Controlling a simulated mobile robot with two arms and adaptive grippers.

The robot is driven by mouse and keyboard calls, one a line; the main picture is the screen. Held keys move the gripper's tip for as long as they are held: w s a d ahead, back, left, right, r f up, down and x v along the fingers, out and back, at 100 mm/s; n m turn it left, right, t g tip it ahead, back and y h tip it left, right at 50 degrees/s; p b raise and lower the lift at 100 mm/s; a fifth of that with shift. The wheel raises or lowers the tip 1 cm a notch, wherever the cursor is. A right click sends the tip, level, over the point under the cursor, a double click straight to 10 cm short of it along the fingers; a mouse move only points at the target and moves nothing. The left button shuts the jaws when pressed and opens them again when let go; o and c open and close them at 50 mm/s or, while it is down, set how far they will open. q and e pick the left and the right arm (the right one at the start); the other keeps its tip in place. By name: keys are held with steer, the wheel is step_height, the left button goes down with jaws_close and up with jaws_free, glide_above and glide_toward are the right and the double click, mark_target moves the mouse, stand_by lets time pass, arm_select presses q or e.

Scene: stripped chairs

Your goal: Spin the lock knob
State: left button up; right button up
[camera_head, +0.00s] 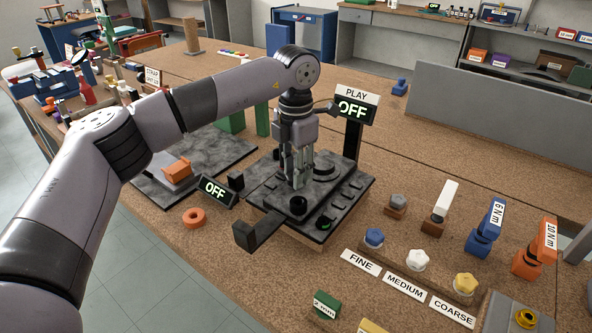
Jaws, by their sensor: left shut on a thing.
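A dark device (345,205) with a flat black top stands on the wooden bench, with several dark knobs and buttons on it. My left gripper (297,183) points straight down over the middle of this top. Its fingers are shut on a small knob there, taken to be the lock knob, which the fingers mostly hide. A sign (352,108) behind reads PLAY and OFF. My right gripper is not in view.
A second OFF display (215,190) stands at the device's left, near an orange ring (194,217). At the right are FINE, MEDIUM and COARSE labels (405,286) with coloured knobs, plus blue (485,228) and orange (535,248) torque tools. The bench behind right is mostly clear.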

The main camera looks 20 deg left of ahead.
arm_select(q)
steer(key=n, duration=0.4)
steer(key=shift+w+a+n, duration=0.1)
steer(key=shift+n, duration=0.2)
steer(key=shift+a+r+n+b, duration=0.1)
steer(key=shift+n+b, duration=0.25)
steer(key=shift+n, duration=2.15)
steer(key=o, duration=1.2)
step_height(320, 180, up, 12)
steer(key=shift+f, duration=0.1)
